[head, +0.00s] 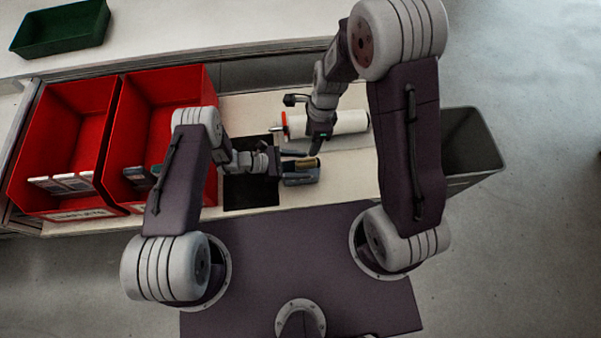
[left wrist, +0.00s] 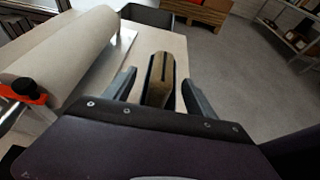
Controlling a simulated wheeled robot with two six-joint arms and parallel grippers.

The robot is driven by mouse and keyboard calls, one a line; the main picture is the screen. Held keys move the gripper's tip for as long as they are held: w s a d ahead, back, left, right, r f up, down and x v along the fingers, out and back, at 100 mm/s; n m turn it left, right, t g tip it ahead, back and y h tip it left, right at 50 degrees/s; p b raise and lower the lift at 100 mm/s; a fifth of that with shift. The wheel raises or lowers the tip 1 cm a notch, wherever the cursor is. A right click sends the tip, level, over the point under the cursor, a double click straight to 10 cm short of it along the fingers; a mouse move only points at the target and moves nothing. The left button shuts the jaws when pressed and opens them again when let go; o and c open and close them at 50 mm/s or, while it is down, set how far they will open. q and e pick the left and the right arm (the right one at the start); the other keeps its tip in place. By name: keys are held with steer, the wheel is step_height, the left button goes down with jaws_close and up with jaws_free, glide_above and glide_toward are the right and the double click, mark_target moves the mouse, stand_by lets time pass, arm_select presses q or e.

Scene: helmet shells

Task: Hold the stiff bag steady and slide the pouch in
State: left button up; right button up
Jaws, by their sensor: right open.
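A brown, upright piece with a dark slot along its top, which looks like the stiff bag (left wrist: 160,75), stands between my left gripper's fingers in the left wrist view. It also shows as a small tan shape in the head view (head: 307,163). My left gripper (head: 297,166) is open around it, with a visible gap on each side (left wrist: 160,92). My right gripper (head: 318,146) is open, pointing down just behind the bag, beside the white roll; its fingertips are small here. I cannot make out a separate pouch; it may be hidden or too small to tell.
A white roll (head: 347,122) with an orange-red end piece lies behind the bag. A black mat (head: 240,192) lies to the left. Two red bins (head: 90,115) hold several small boxes. A grey bin (head: 480,150) stands right, a green tray (head: 62,30) far left.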

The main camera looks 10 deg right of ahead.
arm_select(q)
steer(key=shift+a, duration=0.1)
steer(key=v, duration=1.8)
steer(key=shift+a, duration=0.4)
steer(key=shift+r, duration=0.1)
